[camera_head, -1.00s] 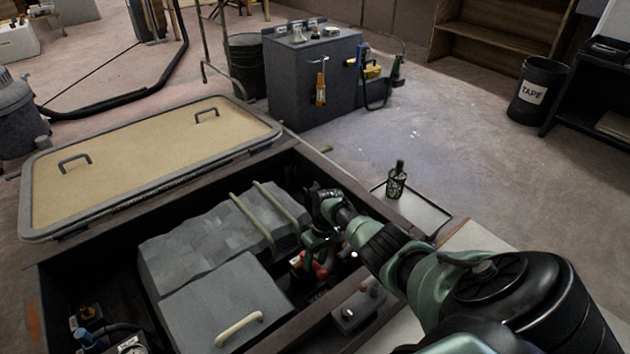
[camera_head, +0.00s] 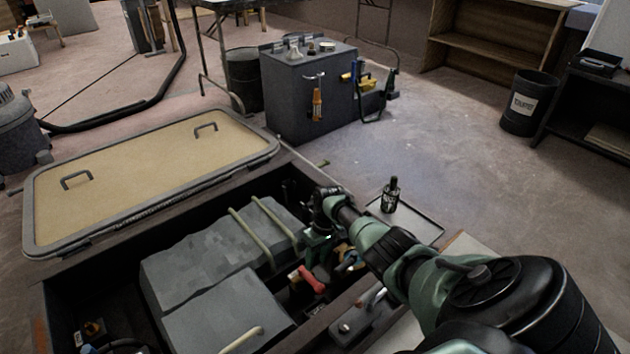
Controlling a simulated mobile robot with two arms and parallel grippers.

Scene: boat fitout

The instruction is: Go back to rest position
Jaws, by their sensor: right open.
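My right arm comes in from the lower right, and its gripper (camera_head: 318,243) hangs over the right part of an open bay. The gripper is small here and partly hidden by its own wrist; it is open, and I see nothing held in it. Below and beside it in the bay are a red-handled part (camera_head: 312,279) and a yellow-orange part (camera_head: 347,256); I cannot tell whether the gripper touches them. My left gripper is not in view.
The bay holds a grey block-shaped unit (camera_head: 205,255) with pale straps. Its tan hatch lid (camera_head: 150,165) lies open at the left. A dark bottle (camera_head: 390,195) stands on a tray (camera_head: 428,231) right of the bay.

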